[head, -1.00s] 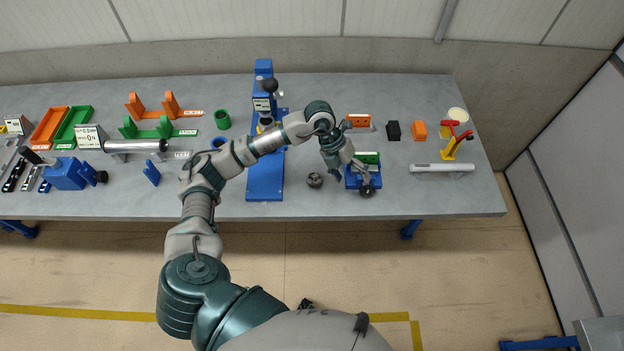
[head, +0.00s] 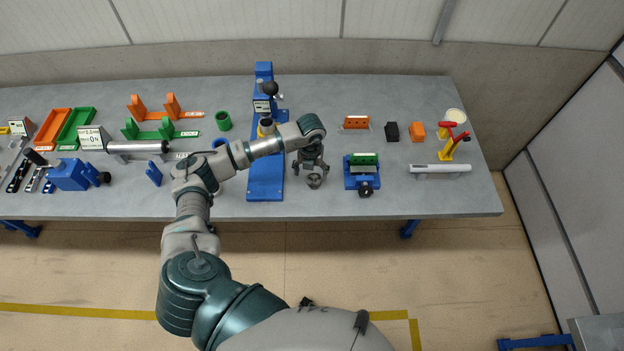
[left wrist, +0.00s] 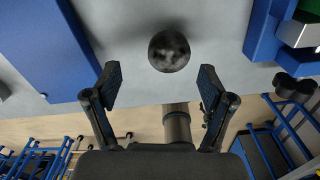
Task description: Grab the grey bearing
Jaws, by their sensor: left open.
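The grey bearing (head: 314,181) is a small dark grey round part on the table near its front edge, between the blue press base and the small blue vise. My left gripper (head: 310,169) is open and directly above and behind it in the head view. In the left wrist view the bearing (left wrist: 169,51) lies ahead of the fingertips, roughly centred between the two open fingers (left wrist: 158,84). No contact between fingers and bearing is visible. My right gripper is not in view.
The blue press (head: 266,180) stands left of the bearing. The blue vise (head: 362,184) with a green block stands to the right. An orange block (head: 356,122) and a black block (head: 391,131) lie farther back. The table's front edge (head: 330,216) is close to the bearing.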

